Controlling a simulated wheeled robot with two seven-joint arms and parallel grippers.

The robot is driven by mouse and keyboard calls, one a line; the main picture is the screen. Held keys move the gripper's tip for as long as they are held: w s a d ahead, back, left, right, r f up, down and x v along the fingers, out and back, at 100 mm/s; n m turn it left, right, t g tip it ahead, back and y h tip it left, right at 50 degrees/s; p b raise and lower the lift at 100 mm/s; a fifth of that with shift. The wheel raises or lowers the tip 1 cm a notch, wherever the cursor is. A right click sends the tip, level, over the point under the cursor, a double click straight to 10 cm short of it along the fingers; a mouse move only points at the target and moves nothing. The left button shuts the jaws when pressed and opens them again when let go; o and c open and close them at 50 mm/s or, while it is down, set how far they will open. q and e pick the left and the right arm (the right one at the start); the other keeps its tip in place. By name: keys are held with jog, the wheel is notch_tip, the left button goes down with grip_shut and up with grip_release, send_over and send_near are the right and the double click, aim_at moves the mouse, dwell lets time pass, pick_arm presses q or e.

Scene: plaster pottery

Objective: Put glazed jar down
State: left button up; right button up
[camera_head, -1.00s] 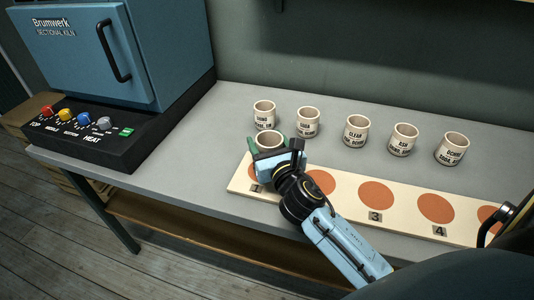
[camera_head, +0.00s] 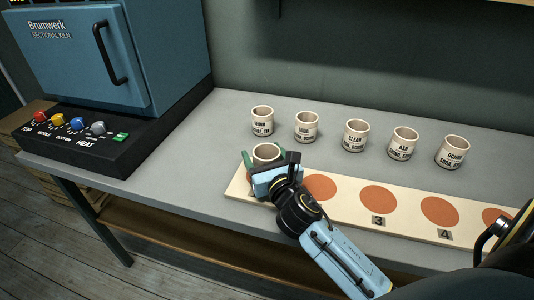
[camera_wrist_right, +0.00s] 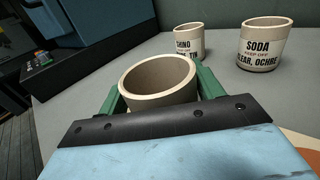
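A plain cream jar (camera_head: 266,152) is between the green fingers of my right gripper (camera_head: 265,160), at the left end of a cream board (camera_head: 340,211) with orange circles. In the right wrist view the jar (camera_wrist_right: 160,82) is upright with an open rim, and the green fingers (camera_wrist_right: 162,95) sit against both its sides. The gripper hides the jar's lower part, so I cannot tell whether its base touches the board. The leftmost circle is mostly covered. My left gripper is out of view.
A row of labelled cups stands behind the board, including SHINO (camera_head: 262,121), SODA (camera_head: 307,127), CLEAR (camera_head: 355,136), ASH (camera_head: 403,143) and OCHRE (camera_head: 452,152). A blue kiln (camera_head: 90,60) stands at left. Circles 3 (camera_head: 378,199) and 4 (camera_head: 440,211) are bare.

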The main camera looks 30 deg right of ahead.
jog(key=shift+o, duration=1.2)
jog(key=shift+w+a+f, duration=0.1)
jog(key=shift+a+f, duration=0.15)
jog(key=shift+f, duration=0.05)
jog(key=shift+d+r, duration=0.1)
jog(key=shift+r, duration=0.25)
jog(key=s, duration=0.3)
jog(key=s+a, duration=0.1)
jog(key=s, duration=0.3)
jog(key=s+a, duration=0.1)
jog(key=s, duration=0.2)
jog(key=shift+s+f+p, duration=0.2)
jog(key=shift+s+p, duration=0.05)
jog(key=shift+p, duration=0.1)
jog(key=shift+s+a+r, duration=0.1)
jog(key=shift+s, duration=0.6)
